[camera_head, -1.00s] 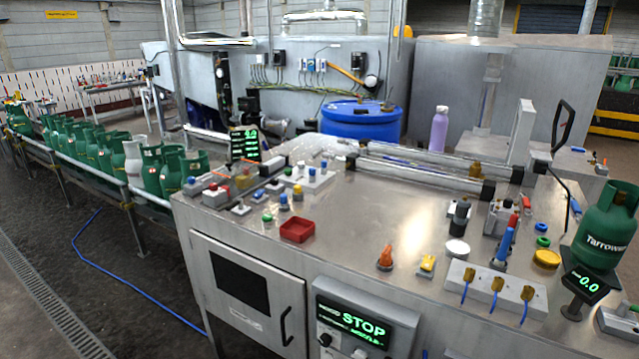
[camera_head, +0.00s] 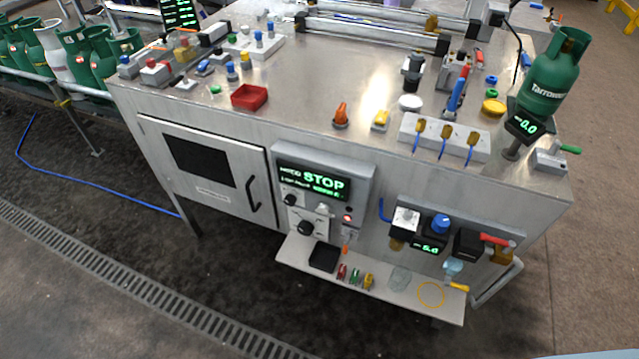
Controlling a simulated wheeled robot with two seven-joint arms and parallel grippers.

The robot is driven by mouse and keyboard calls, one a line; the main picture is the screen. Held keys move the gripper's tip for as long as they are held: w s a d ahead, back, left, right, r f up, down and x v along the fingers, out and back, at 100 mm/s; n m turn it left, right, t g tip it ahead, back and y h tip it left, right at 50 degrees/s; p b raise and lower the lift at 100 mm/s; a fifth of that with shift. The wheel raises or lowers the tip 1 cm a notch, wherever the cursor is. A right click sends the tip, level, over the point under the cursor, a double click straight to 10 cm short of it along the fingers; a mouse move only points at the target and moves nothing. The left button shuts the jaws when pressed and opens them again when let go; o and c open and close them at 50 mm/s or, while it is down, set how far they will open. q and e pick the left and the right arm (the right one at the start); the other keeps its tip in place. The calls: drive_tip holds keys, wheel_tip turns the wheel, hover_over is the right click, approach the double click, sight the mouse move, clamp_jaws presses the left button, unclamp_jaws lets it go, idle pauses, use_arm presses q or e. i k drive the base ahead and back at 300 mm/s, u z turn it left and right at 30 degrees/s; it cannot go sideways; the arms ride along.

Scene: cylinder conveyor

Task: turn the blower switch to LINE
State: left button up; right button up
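A grey control box (camera_head: 358,200) is on the front of the steel bench. Its green display (camera_head: 314,183) reads STOP in large letters. Below the display are a black rotary knob (camera_head: 290,199) and, on a pale plate, a larger black rotary knob (camera_head: 305,228). A small pale toggle (camera_head: 322,209) and a lit red light (camera_head: 348,218) are to their right. The labels are too small to read, so I cannot tell which control is the blower switch or where it points. Neither gripper shows in the head view.
A shelf (camera_head: 400,297) with small coloured parts juts out below the box. Valves and a small display (camera_head: 430,248) are to its right. A cabinet door (camera_head: 210,172) is to its left. A green gas cylinder (camera_head: 551,75) stands on the bench. The floor in front is clear.

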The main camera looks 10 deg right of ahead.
sight(290, 201)
drive_tip(key=k, duration=0.9)
drive_tip(key=u, duration=1.45)
drive_tip(key=i, duration=1)
drive_tip(key=z, duration=0.8)
drive_tip(key=i, duration=0.7)
drive_tip(key=z, duration=0.65)
